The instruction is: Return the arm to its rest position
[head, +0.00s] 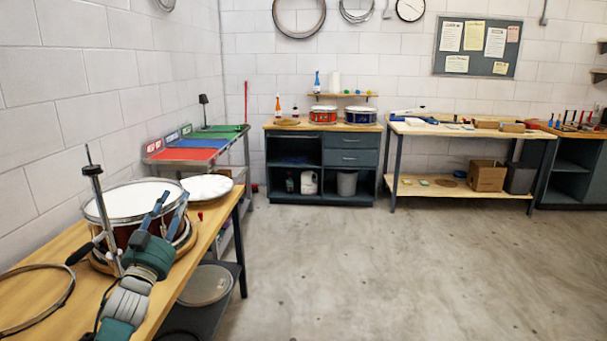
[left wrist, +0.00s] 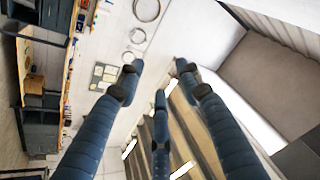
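My left arm (head: 130,295) comes in at the lower left of the head view, in front of the drum on the wooden bench. My left gripper (head: 168,206) points upward, with its blue fingers in front of the drum's right side. In the left wrist view the gripper's three fingers (left wrist: 158,85) are spread apart with nothing between them. It is open and empty. The red drum (head: 128,202) with a white head is partly hidden by the fingers. I cannot tell whether the fingers touch it. My right gripper is not in view.
A metal stand rod (head: 97,200) rises beside the drum. A hoop (head: 35,298) lies on the bench (head: 205,243), and a white drumhead (head: 207,187) lies behind. A cart with coloured mats (head: 188,152) stands beyond. The concrete floor (head: 370,270) to the right is clear.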

